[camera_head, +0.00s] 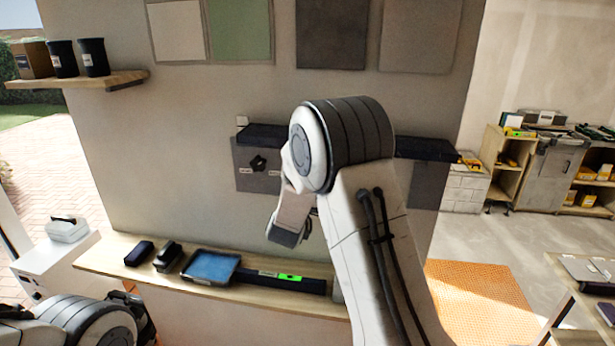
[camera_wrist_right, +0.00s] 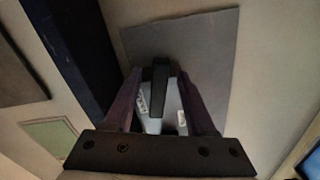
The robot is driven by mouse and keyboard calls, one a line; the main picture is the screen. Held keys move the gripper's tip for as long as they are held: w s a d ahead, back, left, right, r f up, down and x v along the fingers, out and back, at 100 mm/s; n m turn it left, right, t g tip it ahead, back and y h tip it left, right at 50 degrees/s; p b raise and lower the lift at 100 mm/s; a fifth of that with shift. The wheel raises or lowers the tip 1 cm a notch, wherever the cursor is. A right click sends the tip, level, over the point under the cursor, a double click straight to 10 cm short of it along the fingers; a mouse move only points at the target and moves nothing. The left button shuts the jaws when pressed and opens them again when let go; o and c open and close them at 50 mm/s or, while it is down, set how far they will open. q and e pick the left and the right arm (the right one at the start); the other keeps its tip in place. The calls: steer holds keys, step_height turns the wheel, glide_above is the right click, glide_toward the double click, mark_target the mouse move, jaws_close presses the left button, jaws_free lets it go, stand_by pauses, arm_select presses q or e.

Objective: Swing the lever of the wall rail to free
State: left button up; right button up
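The wall rail (camera_head: 264,135) is a long dark bar on the wall, partly hidden by my right arm. Below it, a grey plate (camera_head: 246,182) carries a small black lever (camera_head: 258,162) with pale labels on either side. In the right wrist view the lever (camera_wrist_right: 160,78) shows between the spread fingers of my right gripper (camera_wrist_right: 164,98), with the labels behind. I cannot tell whether the fingers touch it. In the head view my right gripper (camera_head: 287,234) is right of and below the lever. My left gripper (camera_head: 143,316) is at the bottom left, its fingers unclear.
A wooden ledge (camera_head: 108,260) below holds a blue tray (camera_head: 211,267), dark blocks and a dark level-like bar (camera_head: 257,280) with a green patch. A shelf (camera_head: 85,84) with black cups is at the upper left. Tile panels (camera_head: 333,33) hang above.

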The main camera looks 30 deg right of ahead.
steer(key=b+v, duration=0.4)
steer(key=v, duration=0.6)
steer(key=shift+s, duration=0.2)
steer(key=shift+a, duration=0.1)
